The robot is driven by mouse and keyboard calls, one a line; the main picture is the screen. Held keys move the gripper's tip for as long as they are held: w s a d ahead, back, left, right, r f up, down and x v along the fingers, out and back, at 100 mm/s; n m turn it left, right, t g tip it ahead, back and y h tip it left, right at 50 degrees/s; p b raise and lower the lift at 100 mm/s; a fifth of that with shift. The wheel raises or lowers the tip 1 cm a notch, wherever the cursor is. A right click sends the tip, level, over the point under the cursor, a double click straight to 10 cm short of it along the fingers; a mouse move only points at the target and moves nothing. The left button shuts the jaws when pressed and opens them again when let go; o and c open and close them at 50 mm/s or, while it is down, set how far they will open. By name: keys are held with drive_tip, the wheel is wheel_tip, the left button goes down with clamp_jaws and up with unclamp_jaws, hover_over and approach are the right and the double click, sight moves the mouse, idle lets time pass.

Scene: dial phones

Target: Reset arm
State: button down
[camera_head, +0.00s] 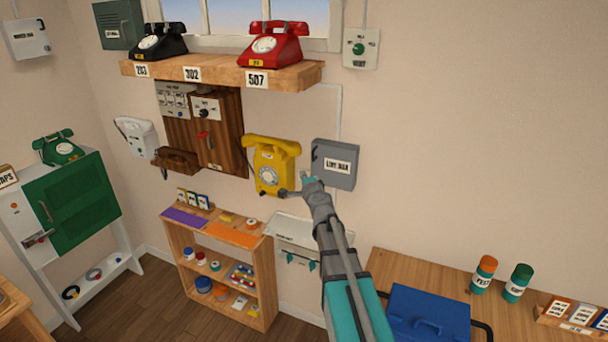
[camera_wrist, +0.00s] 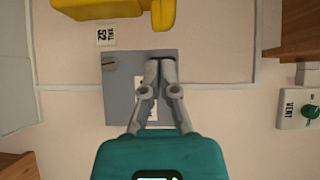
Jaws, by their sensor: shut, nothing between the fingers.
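That box (camera_head: 334,176) is labelled "LINE MAN" or similar in the head view. A yellow part of the phone (camera_wrist: 110,8) shows at the top of the wrist view. I cannot tell whether the fingertips touch anything.
A red phone (camera_head: 275,45) and a black phone (camera_head: 158,43) stand on the wall shelf (camera_head: 290,76). A wooden bench (camera_head: 395,264) at lower right holds a blue toolbox (camera_head: 428,312) and two bottles. A low rack (camera_head: 180,250) stands below. The right wall is mostly bare.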

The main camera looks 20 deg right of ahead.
idle(0.5)
drive_tip(key=s+a+f+n+g+y, duration=0.35)
drive_tip(key=s+a+f+n, duration=0.2)
drive_tip(key=a, duration=0.25)
drive_tip(key=s+a+f+n+g+y, duration=0.3)
drive_tip(key=s+a+f+n+g, duration=0.1)
drive_tip(key=a+n, duration=0.4)
drive_tip(key=s+f+n+g+h, duration=0.2)
drive_tip(key=s+f+g, duration=0.2)
drive_tip(key=s, duration=0.6)
drive_tip(key=s+f+n+g+h, duration=0.3)
drive_tip(key=s+f+g, duration=0.2)
drive_tip(key=s, duration=0.5)
drive_tip(key=shift+a+g+b, duration=0.3)
drive_tip(key=shift+g+b, duration=0.1)
drive_tip(key=shift+g, duration=0.15)
drive_tip(key=shift+f+n, duration=0.1)
drive_tip(key=shift+n, duration=0.15)
